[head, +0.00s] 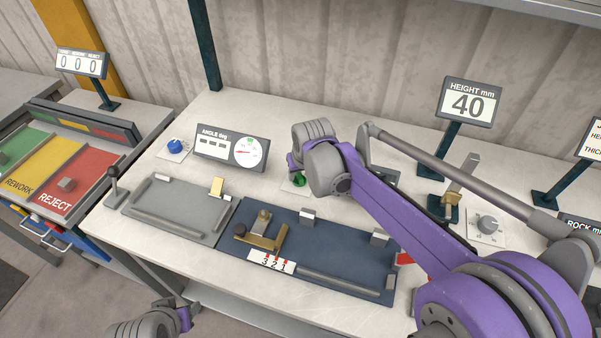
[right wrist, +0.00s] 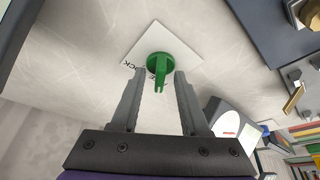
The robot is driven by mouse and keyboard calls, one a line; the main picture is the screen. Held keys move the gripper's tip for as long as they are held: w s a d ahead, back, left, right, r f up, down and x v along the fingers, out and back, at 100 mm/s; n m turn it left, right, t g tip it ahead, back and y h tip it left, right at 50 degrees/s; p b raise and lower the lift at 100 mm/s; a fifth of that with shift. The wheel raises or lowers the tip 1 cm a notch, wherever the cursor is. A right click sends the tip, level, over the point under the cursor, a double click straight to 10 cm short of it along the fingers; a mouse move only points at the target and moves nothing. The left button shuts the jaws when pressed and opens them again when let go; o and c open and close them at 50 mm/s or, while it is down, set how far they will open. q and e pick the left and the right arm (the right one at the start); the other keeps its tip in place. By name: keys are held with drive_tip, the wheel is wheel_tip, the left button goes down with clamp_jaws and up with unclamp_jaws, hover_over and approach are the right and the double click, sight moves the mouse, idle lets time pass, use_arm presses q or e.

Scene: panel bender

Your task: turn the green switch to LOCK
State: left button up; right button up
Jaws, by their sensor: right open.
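The green switch (right wrist: 161,64) is a round knob with a narrow handle on a white plate (right wrist: 178,40) with partly hidden dark lettering; "CK" can be read. In the head view the switch (head: 300,179) shows only partly beneath my right wrist. My right gripper (right wrist: 160,76) is open, with one finger on each side of the switch handle in the right wrist view. I cannot tell whether either finger touches it. In the head view my right fingers are hidden by the wrist. My left gripper (head: 178,318) is at the bottom left, away from the table, its jaws unclear.
A blue knob (head: 175,146) and an angle gauge (head: 231,148) stand left of the switch. In front lie a grey plate (head: 180,205) and a dark blue plate (head: 345,240) with brass parts. A height display (head: 468,103) and a grey dial (head: 487,224) are to the right.

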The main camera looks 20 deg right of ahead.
drive_tip(key=shift+c, duration=0.3)
clamp_jaws()
drive_tip(key=shift+a, duration=0.1)
drive_tip(key=m+h, duration=0.1)
drive_tip(key=m, duration=0.1)
drive_tip(key=shift+a+m, duration=0.15)
drive_tip(key=shift+m, duration=0.25)
drive_tip(key=m, duration=0.1)
drive_tip(key=m+h, duration=0.1)
drive_tip(key=m, duration=0.1)
drive_tip(key=shift+w+a+m, duration=0.1)
drive_tip(key=shift+a+m, duration=0.05)
drive_tip(key=shift+m, duration=0.15)
drive_tip(key=m+g+h, duration=0.1)
drive_tip(key=m, duration=0.2)
drive_tip(key=shift+w+a+m+p, duration=0.1)
drive_tip(key=shift+m+p, duration=0.2)
drive_tip(key=shift+p, duration=0.1)
drive_tip(key=shift+w+m+g+h, duration=0.1)
drive_tip(key=shift+m+g+h, duration=0.25)
drive_tip(key=shift+m, duration=0.6)
drive_tip(key=shift+w+m+g+h, duration=0.15)
drive_tip(key=shift+m+g, duration=0.4)
drive_tip(key=shift+m, duration=0.4)
drive_tip(key=shift+s, duration=0.15)
